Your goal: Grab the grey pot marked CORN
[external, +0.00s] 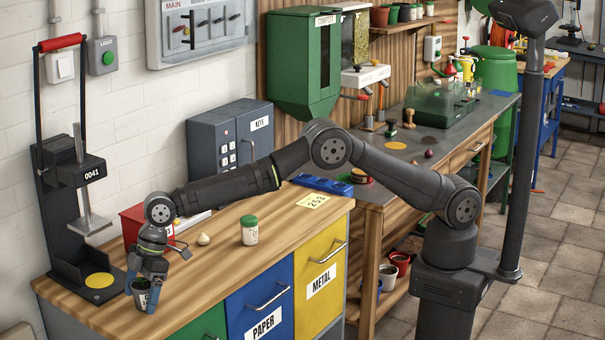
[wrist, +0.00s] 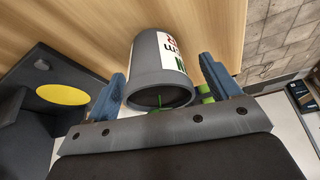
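A small grey pot (external: 141,300) stands on the wooden bench top near its front left corner. The wrist view shows the pot (wrist: 150,62) with a white label, partly turned away; its red, black and green letters are only partly readable. A bit of green shows inside its dark opening. My gripper (external: 143,290) is down over the pot, with one blue finger on each side. In the wrist view my gripper (wrist: 162,72) looks open, with a small gap between the pot and the right finger.
A black press marked 0041 (external: 60,170) with a yellow disc on its base stands just left of the pot. A red box (external: 133,222) is behind my gripper. A white jar with green lid (external: 249,232) and a garlic-like bulb (external: 203,239) stand to the right.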

